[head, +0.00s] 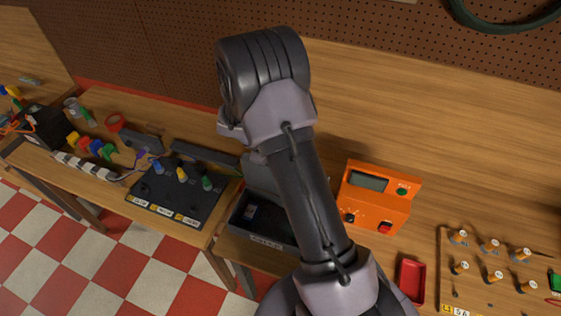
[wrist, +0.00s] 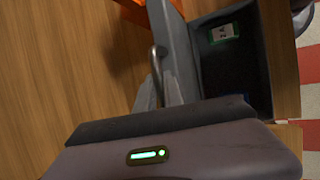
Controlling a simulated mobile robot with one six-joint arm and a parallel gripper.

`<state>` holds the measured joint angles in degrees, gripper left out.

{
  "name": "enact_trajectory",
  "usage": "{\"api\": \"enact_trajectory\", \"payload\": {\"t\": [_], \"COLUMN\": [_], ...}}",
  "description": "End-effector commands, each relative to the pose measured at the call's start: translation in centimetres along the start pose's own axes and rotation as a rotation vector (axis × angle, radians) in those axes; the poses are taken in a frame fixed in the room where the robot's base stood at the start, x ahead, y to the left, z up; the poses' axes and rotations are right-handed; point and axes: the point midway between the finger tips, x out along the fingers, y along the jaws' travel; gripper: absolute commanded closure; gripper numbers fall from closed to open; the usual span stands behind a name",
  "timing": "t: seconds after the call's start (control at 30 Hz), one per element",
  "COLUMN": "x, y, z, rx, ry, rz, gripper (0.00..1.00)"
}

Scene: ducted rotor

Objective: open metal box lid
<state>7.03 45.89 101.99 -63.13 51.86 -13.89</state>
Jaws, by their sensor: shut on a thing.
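The dark grey metal box (head: 262,221) stands on the wooden bench in the head view, left of the orange device, partly covered by my arm. Its lid (head: 260,174) stands raised at the back edge, so the inside shows. In the wrist view, the open box (wrist: 259,65) holds a small white and green item (wrist: 223,33). The lid (wrist: 178,45) stands up along the box's left side there. My gripper (wrist: 159,88) is shut on the lid's thin curved metal handle (wrist: 156,58). In the head view, my arm hides the gripper.
An orange device (head: 376,195) with a display stands close to the right of the box. A black switch panel (head: 178,191) is left of the box. Bare bench lies behind.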

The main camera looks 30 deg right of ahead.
Motion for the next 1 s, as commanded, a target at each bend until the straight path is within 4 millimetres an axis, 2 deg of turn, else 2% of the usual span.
{"api": "enact_trajectory", "payload": {"t": [0.3,0.8,0.83,0.9,0.93,1.0], "x": [0.8,0.9,0.9,0.9,0.9,0.9], "y": [1.4,1.6,1.6,1.6,1.6,1.6], "z": [-0.3,-0.3,-0.3,-0.3,-0.3,-0.3], "rx": [0.001,0.000,0.000,0.000,0.000,0.000], "ry": [-0.001,-0.002,-0.002,-0.002,-0.002,-0.002], "rz": [0.001,0.001,0.001,0.001,0.001,0.001], "gripper": [1.00,1.00,0.83,0.70,0.66,0.66]}}
